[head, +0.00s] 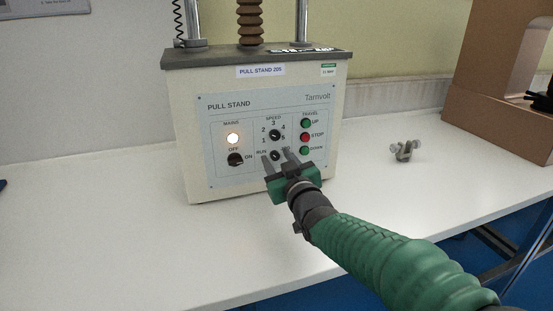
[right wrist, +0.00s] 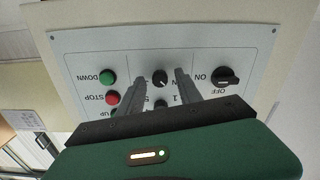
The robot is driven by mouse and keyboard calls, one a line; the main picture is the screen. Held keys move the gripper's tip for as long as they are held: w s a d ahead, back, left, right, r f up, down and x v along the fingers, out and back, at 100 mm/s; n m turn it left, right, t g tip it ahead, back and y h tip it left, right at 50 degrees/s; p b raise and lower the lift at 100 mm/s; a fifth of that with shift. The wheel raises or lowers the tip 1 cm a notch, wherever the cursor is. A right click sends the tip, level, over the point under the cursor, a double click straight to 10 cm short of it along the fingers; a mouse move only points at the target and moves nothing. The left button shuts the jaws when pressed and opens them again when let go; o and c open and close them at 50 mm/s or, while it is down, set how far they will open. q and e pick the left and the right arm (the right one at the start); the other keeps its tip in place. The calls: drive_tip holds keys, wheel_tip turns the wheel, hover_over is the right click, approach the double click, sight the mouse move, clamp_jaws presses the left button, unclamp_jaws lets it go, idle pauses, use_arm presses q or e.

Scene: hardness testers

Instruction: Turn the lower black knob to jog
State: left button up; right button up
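The lower black knob (head: 275,156) is on the front panel of the pull stand (head: 215,175), under the black speed knob (head: 275,135). The label RUN shows at its left; my gripper covers the area at its right. My right gripper (head: 277,157) is open, with one finger on either side of the lower knob. In the right wrist view, which is upside down, the lower knob (right wrist: 160,77) shows between the spread fingertips (right wrist: 164,74). I cannot tell whether the fingers touch it, nor its exact setting. My left gripper is not in view.
Left on the panel are a lit mains lamp (head: 233,138) and the black mains knob (head: 235,159). At right are the green UP (head: 306,123), red STOP (head: 305,137) and green DOWN (head: 304,151) buttons. A small metal clamp (head: 404,151) lies on the white bench (head: 380,190).

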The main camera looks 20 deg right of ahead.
drive_tip(key=shift+w, duration=0.1)
clamp_jaws()
drive_tip(key=shift+m, duration=0.4)
drive_tip(key=m+p, duration=0.1)
drive_tip(key=m, duration=0.2)
drive_tip(key=shift+m+p, duration=0.3)
drive_tip(key=shift+m, duration=0.1)
drive_tip(key=m+p, duration=0.1)
drive_tip(key=m, duration=0.3)
drive_tip(key=m+p, duration=0.2)
drive_tip(key=m, duration=0.3)
drive_tip(key=shift+m, duration=0.4)
drive_tip(key=shift+f+m+p, duration=0.15)
drive_tip(key=shift+m+p, duration=0.65)
drive_tip(key=shift+m, duration=0.8)
drive_tip(key=shift+f+m, duration=0.1)
drive_tip(key=shift+m, duration=0.2)
